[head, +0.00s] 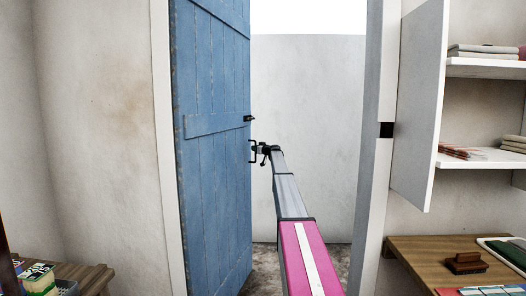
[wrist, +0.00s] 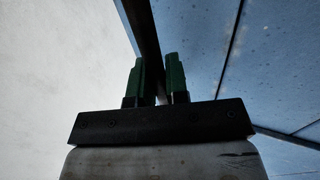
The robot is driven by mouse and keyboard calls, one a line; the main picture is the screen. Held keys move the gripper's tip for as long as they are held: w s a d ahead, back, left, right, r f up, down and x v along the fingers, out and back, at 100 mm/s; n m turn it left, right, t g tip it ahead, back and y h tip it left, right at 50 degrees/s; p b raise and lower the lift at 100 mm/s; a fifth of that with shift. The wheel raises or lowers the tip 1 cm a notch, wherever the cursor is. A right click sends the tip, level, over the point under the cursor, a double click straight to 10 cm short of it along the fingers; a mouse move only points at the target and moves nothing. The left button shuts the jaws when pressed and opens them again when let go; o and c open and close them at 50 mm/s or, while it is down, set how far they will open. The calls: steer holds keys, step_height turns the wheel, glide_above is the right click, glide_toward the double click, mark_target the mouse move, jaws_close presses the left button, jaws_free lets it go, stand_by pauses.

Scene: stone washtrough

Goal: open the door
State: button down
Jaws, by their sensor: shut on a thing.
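The blue plank door (head: 212,150) stands open to a wide angle, hinged on the left side of the doorway. A black latch (head: 249,118) and a black pull handle (head: 253,152) sit at its free edge. My arm reaches forward to that edge, and my gripper (head: 265,152) is at the handle. In the wrist view my gripper (wrist: 156,82) has its two green-tipped fingers closed around a dark bar (wrist: 143,30), with the blue door (wrist: 200,50) to the right. The exact contact on the handle is partly hidden by the fingers.
The doorway is open onto a pale wall (head: 308,130) beyond. At right are a white cabinet door (head: 419,105), shelves with folded cloths (head: 482,153) and a wooden bench (head: 430,255) with a brush (head: 466,263). Another wooden bench (head: 92,276) stands at lower left.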

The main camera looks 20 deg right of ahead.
steer(key=shift+w+a, duration=0.35)
steer(key=shift+a, duration=0.15)
steer(key=c, duration=1.1)
jaws_free()
steer(key=shift+c, duration=0.2)
steer(key=v, duration=1)
steer(key=shift+s+d, duration=0.15)
steer(key=shift+s, duration=0.2)
